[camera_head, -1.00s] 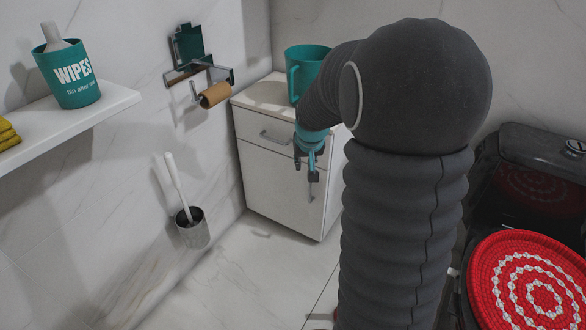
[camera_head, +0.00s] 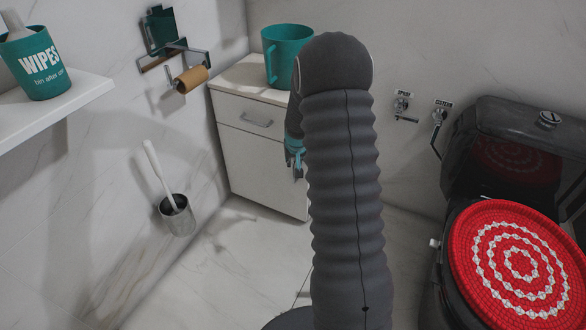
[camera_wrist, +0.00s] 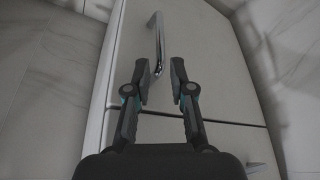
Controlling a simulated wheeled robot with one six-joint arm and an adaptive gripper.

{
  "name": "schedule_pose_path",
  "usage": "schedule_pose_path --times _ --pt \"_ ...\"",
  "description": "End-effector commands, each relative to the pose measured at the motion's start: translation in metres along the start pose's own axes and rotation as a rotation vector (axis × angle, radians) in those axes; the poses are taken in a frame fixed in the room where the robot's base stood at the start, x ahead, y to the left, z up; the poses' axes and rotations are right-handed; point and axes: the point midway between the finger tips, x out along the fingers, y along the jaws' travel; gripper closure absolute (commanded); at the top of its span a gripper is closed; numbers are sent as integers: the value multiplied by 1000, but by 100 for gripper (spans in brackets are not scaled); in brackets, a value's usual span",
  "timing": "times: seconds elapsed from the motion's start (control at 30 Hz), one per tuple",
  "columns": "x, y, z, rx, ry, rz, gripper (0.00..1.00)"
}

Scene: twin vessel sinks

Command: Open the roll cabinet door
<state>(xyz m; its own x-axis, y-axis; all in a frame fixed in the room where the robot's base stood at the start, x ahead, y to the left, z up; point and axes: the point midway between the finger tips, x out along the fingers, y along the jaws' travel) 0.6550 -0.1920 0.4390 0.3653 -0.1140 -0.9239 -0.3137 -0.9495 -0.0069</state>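The white cabinet (camera_head: 226,99) stands in the corner, with a drawer above and a door (camera_head: 250,170) below. The door looks shut. Its upright metal handle (camera_wrist: 158,42) shows in the wrist view; in the head view my arm hides it. My gripper (camera_wrist: 159,80) is open, its two fingers on either side of the handle's near end, with visible gaps. I cannot tell whether the fingertips reach deep enough to surround the bar. In the head view, my gripper (camera_head: 298,165) is partly hidden by my arm, in front of the door.
The drawer has a metal handle (camera_head: 257,122). A teal mug (camera_head: 287,55) stands on top. A black toilet with a red lid (camera_head: 520,262) is at right. Floor before the cabinet is clear.

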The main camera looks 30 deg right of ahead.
Motion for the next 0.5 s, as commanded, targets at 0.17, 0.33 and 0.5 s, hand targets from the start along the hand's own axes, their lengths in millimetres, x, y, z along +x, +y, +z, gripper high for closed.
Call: schedule_pose_path --times 0.17,0.33,0.5 --pt "31 0 0 0 -2 0 77" --pt "51 0 0 0 -2 0 77" --pt "60 0 0 0 0 0 77"
